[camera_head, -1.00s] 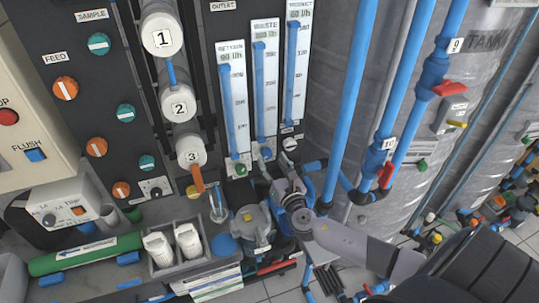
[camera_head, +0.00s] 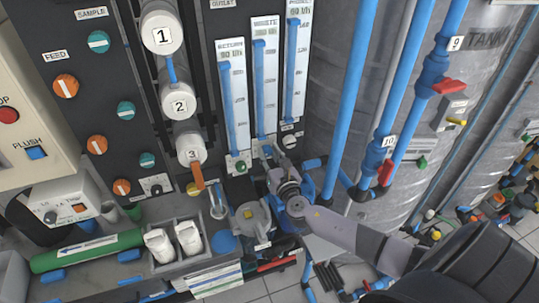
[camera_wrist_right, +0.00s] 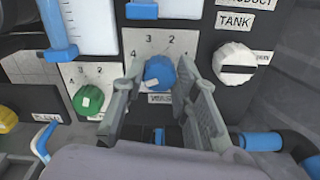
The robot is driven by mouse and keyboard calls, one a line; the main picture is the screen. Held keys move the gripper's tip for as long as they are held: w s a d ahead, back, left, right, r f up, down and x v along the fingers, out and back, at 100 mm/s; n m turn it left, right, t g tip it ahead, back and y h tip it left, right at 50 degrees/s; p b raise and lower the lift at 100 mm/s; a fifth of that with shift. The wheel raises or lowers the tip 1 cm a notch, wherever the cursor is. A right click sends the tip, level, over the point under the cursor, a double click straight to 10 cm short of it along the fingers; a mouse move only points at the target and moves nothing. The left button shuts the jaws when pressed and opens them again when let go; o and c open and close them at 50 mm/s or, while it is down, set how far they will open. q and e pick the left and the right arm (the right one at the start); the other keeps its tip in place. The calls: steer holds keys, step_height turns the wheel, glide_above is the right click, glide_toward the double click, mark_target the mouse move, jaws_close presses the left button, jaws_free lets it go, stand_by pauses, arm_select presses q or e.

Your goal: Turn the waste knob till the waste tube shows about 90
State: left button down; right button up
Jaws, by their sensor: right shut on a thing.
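The waste tube (camera_head: 265,85), labelled WASTE, is the middle of three gauges in the head view. Its blue column stands high, and its small display is too blurred to read surely. The waste knob (camera_wrist_right: 158,71) is blue and sits on a numbered dial plate below the tube. Its pale mark faces lower left in the right wrist view. My right gripper (camera_head: 269,154) is shut on this knob, with one finger on each side, as its fingers (camera_wrist_right: 164,88) show in the wrist view. It largely hides the knob in the head view. My left gripper is out of view.
A green knob (camera_wrist_right: 88,100) is close to the left of the gripper and a white tank knob (camera_wrist_right: 234,64) to its right. Blue pipes (camera_head: 345,100) and a grey tank (camera_head: 440,130) stand to the right. A grey pump-like housing (camera_head: 250,220) sits below.

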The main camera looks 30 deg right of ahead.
jaws_close()
steer(key=m+b, duration=0.3)
steer(key=shift+f+m, duration=0.2)
steer(key=shift+m, duration=0.1)
steer(key=m+b, duration=0.1)
steer(key=m, duration=0.2)
steer(key=shift+d+r+b, duration=0.1)
steer(key=shift+b, duration=0.2)
steer(key=shift+m+b, duration=0.35)
steer(key=shift+m, duration=0.65)
steer(key=o, duration=0.7)
jaws_free()
